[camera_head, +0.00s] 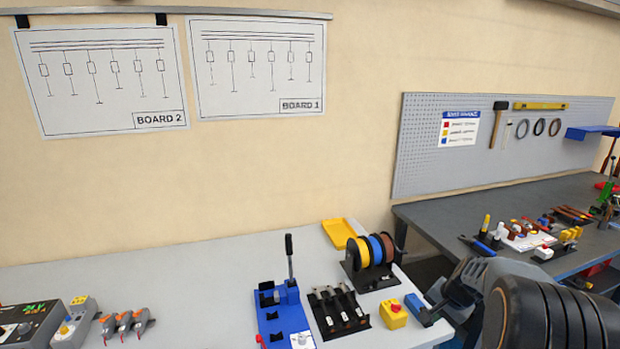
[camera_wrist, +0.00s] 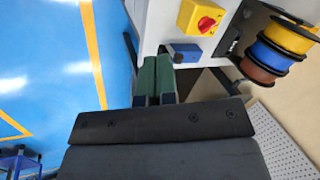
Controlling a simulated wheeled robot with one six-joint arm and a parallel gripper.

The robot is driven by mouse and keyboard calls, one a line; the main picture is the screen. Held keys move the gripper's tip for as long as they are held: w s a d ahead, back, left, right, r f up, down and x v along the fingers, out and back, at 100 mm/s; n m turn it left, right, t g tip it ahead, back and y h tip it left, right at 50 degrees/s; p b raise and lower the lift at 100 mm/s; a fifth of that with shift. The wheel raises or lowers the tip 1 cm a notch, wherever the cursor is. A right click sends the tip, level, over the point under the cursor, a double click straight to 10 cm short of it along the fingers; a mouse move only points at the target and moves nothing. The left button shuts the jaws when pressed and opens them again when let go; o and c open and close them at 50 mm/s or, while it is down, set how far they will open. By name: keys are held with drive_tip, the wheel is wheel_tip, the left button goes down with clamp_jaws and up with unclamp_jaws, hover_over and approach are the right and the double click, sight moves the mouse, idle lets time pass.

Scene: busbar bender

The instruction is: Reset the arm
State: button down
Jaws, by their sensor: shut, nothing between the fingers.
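My gripper (camera_wrist: 154,60) shows in the wrist view with its two green-padded fingers side by side, shut and empty. In the head view my arm reaches in at the lower right, with my gripper (camera_head: 446,300) by the right end of the light grey bench (camera_head: 190,262). A small blue block (camera_wrist: 185,53) lies close to the fingertips in the wrist view. A yellow box with a red rotary knob (camera_wrist: 201,17) is just beyond it; this box also shows in the head view (camera_head: 393,314).
A reel stand with yellow, blue and brown spools (camera_head: 369,250) stands behind the yellow box. A blue lever tool (camera_head: 282,312) and a black rack (camera_head: 338,311) are to the left. A dark workbench (camera_head: 450,219) with tools and a pegboard are at right.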

drive_tip(key=s+a+r+n+h, duration=0.1)
drive_tip(key=s+a+r+n, duration=0.4)
drive_tip(key=s+a, duration=0.3)
drive_tip(key=s+a+r+n+t+h, duration=0.1)
drive_tip(key=s+a+r+n, duration=0.3)
drive_tip(key=s+a, duration=0.4)
drive_tip(key=shift+s+a+r+n, duration=0.4)
drive_tip(key=shift+s+n, duration=0.2)
drive_tip(key=shift+s, duration=0.55)
drive_tip(key=shift+a, duration=0.15)
